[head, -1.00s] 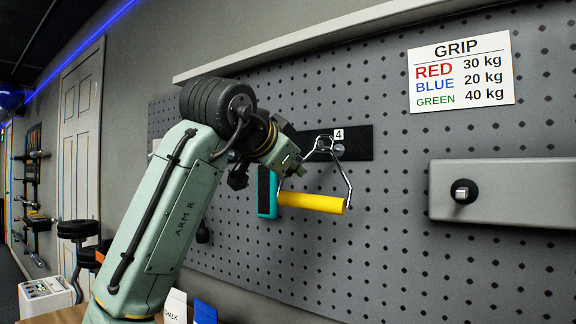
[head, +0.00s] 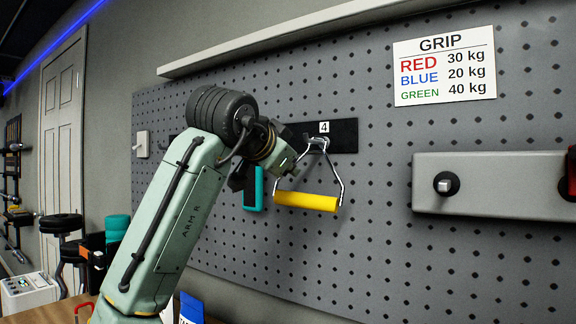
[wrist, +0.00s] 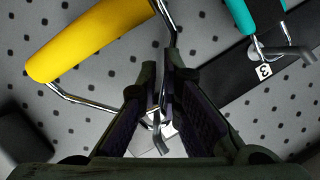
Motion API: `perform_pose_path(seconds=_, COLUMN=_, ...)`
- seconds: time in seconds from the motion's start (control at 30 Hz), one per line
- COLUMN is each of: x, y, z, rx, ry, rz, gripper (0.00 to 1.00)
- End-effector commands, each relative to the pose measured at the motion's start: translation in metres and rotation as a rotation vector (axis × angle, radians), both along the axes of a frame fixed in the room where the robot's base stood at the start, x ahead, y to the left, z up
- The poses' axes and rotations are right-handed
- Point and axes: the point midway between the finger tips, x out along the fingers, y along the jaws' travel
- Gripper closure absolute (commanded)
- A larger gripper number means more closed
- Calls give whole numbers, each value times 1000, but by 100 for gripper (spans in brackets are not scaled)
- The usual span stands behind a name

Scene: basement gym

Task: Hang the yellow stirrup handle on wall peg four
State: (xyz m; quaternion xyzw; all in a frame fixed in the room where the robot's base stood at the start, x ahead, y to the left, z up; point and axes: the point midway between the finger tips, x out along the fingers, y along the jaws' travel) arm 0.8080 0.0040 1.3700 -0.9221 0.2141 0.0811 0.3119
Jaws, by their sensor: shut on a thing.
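The yellow stirrup handle (head: 306,201) has a yellow grip under a bent steel frame. It hangs grip-down in front of the pegboard, with the frame's top at wall peg four (head: 319,141), under the label 4. My gripper (head: 297,163) is at the upper left of the frame. In the wrist view the yellow grip (wrist: 88,38) is at upper left. My gripper's fingers (wrist: 163,82) are close together on the steel frame near its top. The fingers partly hide the frame and the peg, so I cannot tell whether the frame is around the peg or only beside it.
A teal handle (head: 254,188) hangs close left of the yellow one, near the label 3 (wrist: 264,71). A grey box with a black knob (head: 446,183) sticks out at right. A ledge (head: 290,38) runs above. The pegboard below the handle is clear.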

Motion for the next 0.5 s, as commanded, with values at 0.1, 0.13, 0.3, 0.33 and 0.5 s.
perform_pose_path(seconds=0.1, x=0, y=0, z=0, rx=1, ry=0, rz=0, gripper=100)
perform_pose_path(seconds=0.13, x=0, y=0, z=0, rx=1, ry=0, rz=0, gripper=100)
perform_pose_path(seconds=0.3, x=0, y=0, z=0, rx=1, ry=0, rz=0, gripper=100)
perform_pose_path(seconds=0.33, x=0, y=0, z=0, rx=1, ry=0, rz=0, gripper=100)
perform_pose_path(seconds=0.5, x=0, y=0, z=0, rx=1, ry=0, rz=0, gripper=90)
